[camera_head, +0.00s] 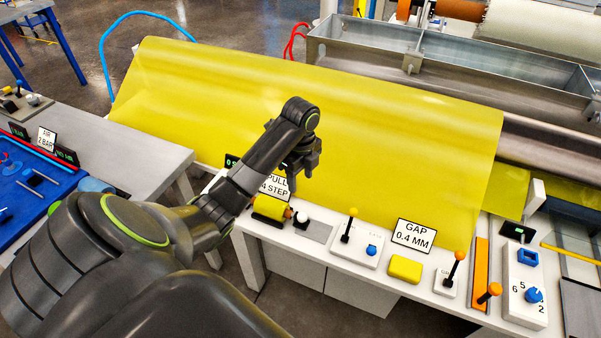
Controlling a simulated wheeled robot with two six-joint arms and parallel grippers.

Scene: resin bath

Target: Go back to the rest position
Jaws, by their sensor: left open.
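My left arm comes in from the lower left and reaches over the white control bench (335,252). My left gripper (301,172) points down, open and with nothing seen between its fingers. It is in front of the yellow sheet (390,150), above a white knob (301,217) and beside a sign reading "PULL" and "4 STEP" (276,188). My arm and gripper hide part of that sign and a dark display behind it. I cannot tell the exact gap between the fingertips and the bench. My right gripper is not in view.
The bench holds a yellow roll (270,207), a lever box (357,242), a "GAP 0.4 MM" sign (413,236), a yellow block (405,269) and orange-knobbed levers (455,268). A metal trough (440,65) stands behind.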

